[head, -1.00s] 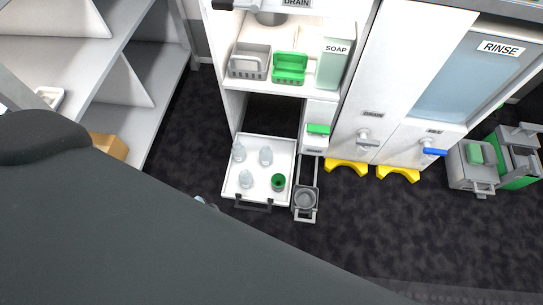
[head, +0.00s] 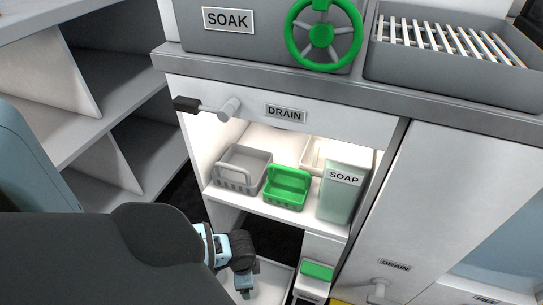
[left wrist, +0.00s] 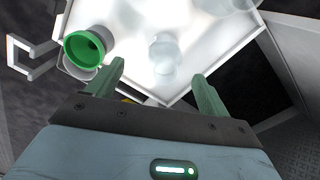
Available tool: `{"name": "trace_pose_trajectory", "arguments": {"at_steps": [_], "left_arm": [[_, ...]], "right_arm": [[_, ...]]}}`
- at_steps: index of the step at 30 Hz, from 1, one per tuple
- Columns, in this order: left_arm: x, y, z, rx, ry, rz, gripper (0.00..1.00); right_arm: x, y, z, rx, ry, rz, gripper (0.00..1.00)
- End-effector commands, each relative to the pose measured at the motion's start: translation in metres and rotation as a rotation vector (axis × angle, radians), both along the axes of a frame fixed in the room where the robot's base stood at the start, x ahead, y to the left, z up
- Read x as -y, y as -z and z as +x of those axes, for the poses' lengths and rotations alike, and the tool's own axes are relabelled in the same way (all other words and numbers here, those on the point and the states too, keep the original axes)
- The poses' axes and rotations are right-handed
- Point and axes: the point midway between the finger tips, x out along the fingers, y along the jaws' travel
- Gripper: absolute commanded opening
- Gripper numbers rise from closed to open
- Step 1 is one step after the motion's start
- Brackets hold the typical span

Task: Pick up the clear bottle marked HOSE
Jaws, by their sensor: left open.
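In the left wrist view, a clear bottle (left wrist: 165,55) stands in the white pull-out tray (left wrist: 130,14), seen from above. No HOSE marking can be read on it. More clear bottles (left wrist: 217,5) show at the top edge. My left gripper (left wrist: 160,88) is open and empty, with the clear bottle just beyond and between its two fingers in the picture. In the head view my left gripper (head: 247,284) hangs over the tray (head: 272,278), and the bottles are hidden or out of frame. My right gripper is not in view.
Above the tray, a shelf holds a grey basket (head: 240,168), a green basket (head: 287,187) and the SOAP container (head: 345,190). A green-topped drawer (head: 316,271) is close on the right.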

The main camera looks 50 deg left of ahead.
Motion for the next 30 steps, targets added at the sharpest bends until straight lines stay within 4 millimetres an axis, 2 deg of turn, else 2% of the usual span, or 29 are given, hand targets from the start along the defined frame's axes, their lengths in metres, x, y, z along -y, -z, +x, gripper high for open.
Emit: {"name": "trace_pose_trajectory", "arguments": {"at_steps": [9,15,24,30], "left_arm": [[-0.001,0.003,0.001,-0.004,0.002,0.003,0.8],[-0.002,0.023,0.0,-0.006,0.001,0.003,0.8],[-0.002,0.031,0.001,-0.004,0.002,0.003,0.8],[-0.003,0.053,0.0,-0.006,0.002,0.003,0.8]], "right_arm": [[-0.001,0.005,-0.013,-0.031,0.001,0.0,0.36],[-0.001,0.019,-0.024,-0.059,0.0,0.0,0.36],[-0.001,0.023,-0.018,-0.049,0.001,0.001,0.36],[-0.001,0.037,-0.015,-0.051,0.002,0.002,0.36]]}}
